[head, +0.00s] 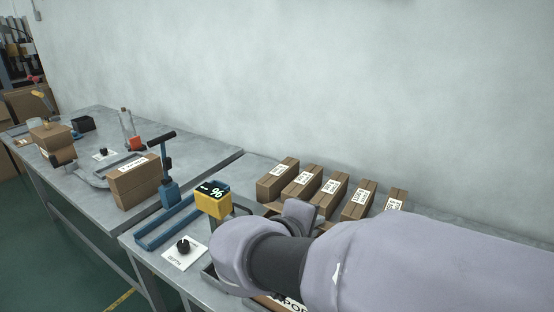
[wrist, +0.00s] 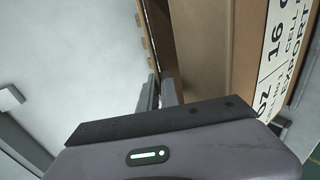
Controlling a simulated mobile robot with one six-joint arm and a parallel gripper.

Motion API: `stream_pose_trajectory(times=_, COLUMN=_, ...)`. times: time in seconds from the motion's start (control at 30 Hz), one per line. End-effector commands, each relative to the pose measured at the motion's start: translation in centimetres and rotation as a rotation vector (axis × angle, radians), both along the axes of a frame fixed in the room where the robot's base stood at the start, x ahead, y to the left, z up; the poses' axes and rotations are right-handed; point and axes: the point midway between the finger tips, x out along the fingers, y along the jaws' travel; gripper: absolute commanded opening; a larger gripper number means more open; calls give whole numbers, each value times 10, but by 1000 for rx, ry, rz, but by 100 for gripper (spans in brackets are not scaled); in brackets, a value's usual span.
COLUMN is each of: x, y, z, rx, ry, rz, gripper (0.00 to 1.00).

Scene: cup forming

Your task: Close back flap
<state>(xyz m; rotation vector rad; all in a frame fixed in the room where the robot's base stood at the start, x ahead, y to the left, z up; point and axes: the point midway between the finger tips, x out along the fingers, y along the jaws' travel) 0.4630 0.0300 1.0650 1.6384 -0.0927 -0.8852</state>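In the head view my arm covers most of the work box, and my gripper's fingers are hidden there. A printed label (head: 288,302) on the box shows below my arm, and a brown cardboard piece, perhaps a flap (head: 271,208), shows just above it. In the wrist view the fingers of my gripper (wrist: 158,92) lie close together beside a brown cardboard panel (wrist: 205,50). A large white label (wrist: 285,60) is on the cardboard at the right. I cannot tell which flap is the back one, or whether the fingers touch or grip cardboard.
Several closed, labelled boxes (head: 302,182) stand in a row behind my arm near the wall. A yellow display unit (head: 212,201) and a blue frame (head: 165,232) are left of it. A card with a black knob (head: 183,246) lies in front. Another table carries a larger box (head: 134,181).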

Motion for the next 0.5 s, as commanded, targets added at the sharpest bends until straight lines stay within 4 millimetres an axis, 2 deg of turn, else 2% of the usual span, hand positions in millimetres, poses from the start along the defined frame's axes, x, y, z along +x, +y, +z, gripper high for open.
stream_pose_trajectory(times=0.03, x=0, y=0, z=-1, rx=-1, ry=1, rz=0, gripper=17)
stream_pose_trajectory(times=0.1, x=0, y=0, z=0, rx=0, ry=0, rz=0, gripper=25)
stream_pose_trajectory(times=0.37, x=0, y=1, z=1, rx=0, ry=-1, rz=1, gripper=25)
stream_pose_trajectory(times=0.5, x=-11, y=9, z=11, rx=1, ry=-2, rz=3, gripper=25)
